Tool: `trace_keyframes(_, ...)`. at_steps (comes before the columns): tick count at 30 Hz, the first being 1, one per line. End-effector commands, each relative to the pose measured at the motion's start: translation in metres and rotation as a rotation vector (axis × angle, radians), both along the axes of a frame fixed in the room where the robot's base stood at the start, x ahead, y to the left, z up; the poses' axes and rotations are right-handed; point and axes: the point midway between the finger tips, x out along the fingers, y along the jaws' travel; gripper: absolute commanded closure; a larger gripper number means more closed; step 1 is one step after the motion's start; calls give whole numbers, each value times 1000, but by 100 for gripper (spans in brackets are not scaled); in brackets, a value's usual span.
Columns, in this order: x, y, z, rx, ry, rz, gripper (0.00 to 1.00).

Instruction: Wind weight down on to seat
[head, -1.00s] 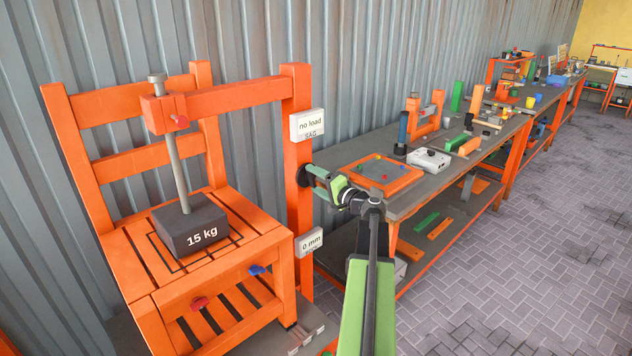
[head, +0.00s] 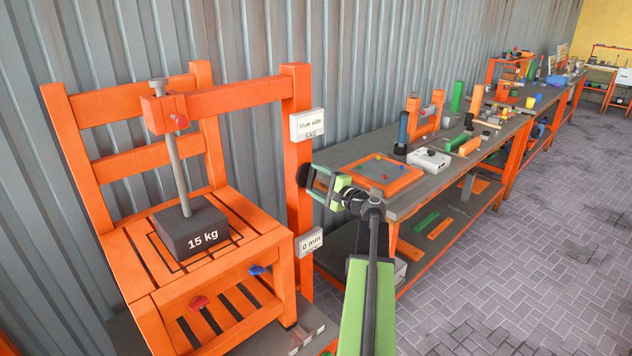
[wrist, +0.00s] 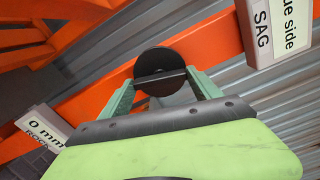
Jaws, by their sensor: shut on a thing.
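The dark grey 15 kg weight (head: 192,232) hangs on a grey rod (head: 177,165) below an orange arm, at the orange chair's slatted seat (head: 139,226). It appears to touch the slats. In the head view my gripper (head: 308,181) is at the orange post (head: 298,140) right of the chair. In the wrist view it is shut on the bar of a round black knob (wrist: 160,62), with one finger on each side. The post's upper sign (head: 308,125) reads "blue side SAG". The lower sign (wrist: 43,125) reads "0 mm", with its second line partly hidden.
A long workbench (head: 440,187) runs along the corrugated wall to the right, with an orange-framed panel (head: 378,175) and a white box (head: 428,158) on it. The paved floor at right is clear.

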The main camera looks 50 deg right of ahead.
Motion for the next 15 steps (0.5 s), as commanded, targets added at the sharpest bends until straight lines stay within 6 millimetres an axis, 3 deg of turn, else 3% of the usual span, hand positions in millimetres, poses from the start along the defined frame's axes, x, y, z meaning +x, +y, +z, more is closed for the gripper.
trace_keyframes(15,0,1,0,191,-13,1,68)
